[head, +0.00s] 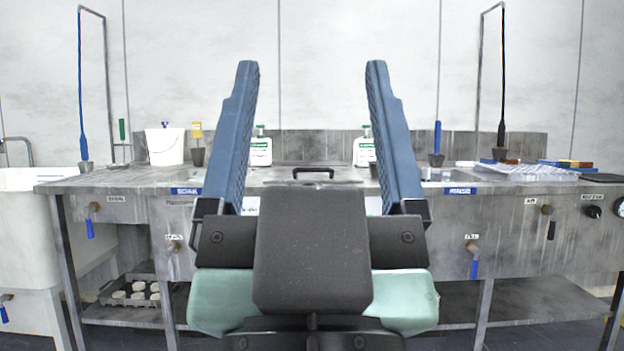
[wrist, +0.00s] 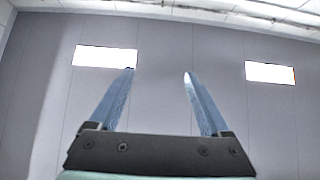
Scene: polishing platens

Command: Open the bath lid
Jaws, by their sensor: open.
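The bath lid (head: 285,177) is a flat metal panel at the middle of the steel bench top, lying closed as far as I can see. Its dark handle (head: 313,171) stands up from it and shows between my fingers in the head view. My gripper (head: 310,80) is open and empty, with two blue fingers pointing up, in front of the bench and well apart from the handle. My gripper and wrist hide much of the lid's front and the bench front. In the wrist view my gripper (wrist: 159,72) also shows open, with only wall and ceiling beyond it.
White bottles (head: 261,148) with green labels stand behind the lid on both sides. A white bucket (head: 165,146) stands at the left. Tall hose stands rise at both sides. Clear trays (head: 515,171) lie at the right. Valves with blue levers (head: 475,262) stick out from the bench front.

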